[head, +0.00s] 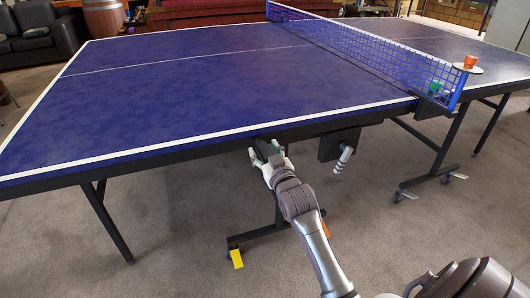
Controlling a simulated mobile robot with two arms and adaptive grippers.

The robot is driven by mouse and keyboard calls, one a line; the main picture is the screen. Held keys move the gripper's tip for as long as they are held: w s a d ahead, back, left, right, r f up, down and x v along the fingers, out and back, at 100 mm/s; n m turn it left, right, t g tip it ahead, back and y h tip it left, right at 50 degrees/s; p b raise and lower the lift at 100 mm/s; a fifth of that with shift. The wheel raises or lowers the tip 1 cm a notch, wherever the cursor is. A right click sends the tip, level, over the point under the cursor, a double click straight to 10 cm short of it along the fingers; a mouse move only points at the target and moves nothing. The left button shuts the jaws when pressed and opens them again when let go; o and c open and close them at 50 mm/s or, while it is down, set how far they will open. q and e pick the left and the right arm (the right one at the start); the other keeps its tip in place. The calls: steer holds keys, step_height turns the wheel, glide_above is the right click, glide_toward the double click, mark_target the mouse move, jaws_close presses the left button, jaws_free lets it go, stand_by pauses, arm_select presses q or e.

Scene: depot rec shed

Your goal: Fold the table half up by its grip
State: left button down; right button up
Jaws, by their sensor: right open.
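The blue table half (200,95) lies flat on the left side of the net, with white lines and a dark frame edge. My right gripper (262,150) is open at the underside of its near edge, left of a black box. Whether it touches the edge or has a grip between its fingers, I cannot tell. A grey-white handle-like piece (344,160) hangs beside the black box (336,145) under the edge; I cannot tell if it is the grip. My left gripper is not in view.
The blue net (365,50) crosses the table; the other half (455,45) lies flat beyond it. The near carpet is mostly clear.

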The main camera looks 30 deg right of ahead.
jaws_close()
stand_by(0.3)
steer(key=shift+r, duration=0.1)
